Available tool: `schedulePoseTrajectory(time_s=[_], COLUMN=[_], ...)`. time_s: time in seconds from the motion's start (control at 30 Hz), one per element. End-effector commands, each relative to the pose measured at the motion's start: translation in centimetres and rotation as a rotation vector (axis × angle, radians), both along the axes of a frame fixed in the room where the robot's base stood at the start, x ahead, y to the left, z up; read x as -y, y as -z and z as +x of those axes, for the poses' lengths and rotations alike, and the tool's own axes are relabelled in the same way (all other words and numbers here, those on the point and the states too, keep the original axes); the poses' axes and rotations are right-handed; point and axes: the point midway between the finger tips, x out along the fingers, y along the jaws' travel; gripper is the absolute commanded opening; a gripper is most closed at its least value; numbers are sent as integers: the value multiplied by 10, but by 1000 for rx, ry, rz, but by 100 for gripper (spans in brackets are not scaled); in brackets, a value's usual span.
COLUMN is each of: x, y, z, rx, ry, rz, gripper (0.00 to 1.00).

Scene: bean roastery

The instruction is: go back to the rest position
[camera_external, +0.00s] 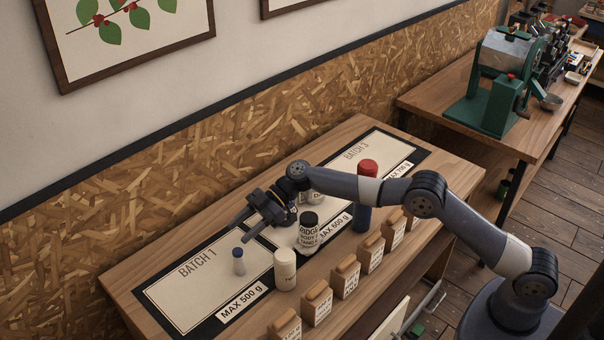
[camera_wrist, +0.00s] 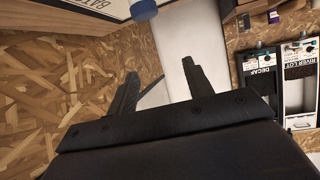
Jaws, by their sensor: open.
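My gripper (camera_external: 248,232) is open and empty in the external view, above the bench between the Batch 1 area and the middle area. Its two fingers (camera_wrist: 160,85) also show apart in the wrist view, with nothing between them. My arm reaches in from the right, over the bench. A small vial with a blue cap (camera_external: 239,262) stands on the Batch 1 area, left of and below the gripper. A cream canister (camera_external: 285,270) stands at the mat's front, and a white jar with a black lid (camera_external: 308,232) stands right of the gripper.
A dark blue bottle with a red cap (camera_external: 367,172) stands near Batch 3, close to my forearm. The chipboard wall (camera_external: 150,190) rises behind. A green roaster (camera_external: 500,85) stands on another table at right.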

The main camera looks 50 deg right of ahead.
Motion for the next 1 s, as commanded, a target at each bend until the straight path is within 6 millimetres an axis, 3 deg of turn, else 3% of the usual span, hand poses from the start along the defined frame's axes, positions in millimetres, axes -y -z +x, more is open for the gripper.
schedulePoseTrajectory(time_s=[0.23, 0.6, 1.0], x=[-2, -45, -45], y=[49, 68, 78], z=[0, 7, 7], rx=[-5, 1, 0], ry=[1, 1, 1], rz=[-1, -1, 0], gripper=[49, 49, 49])
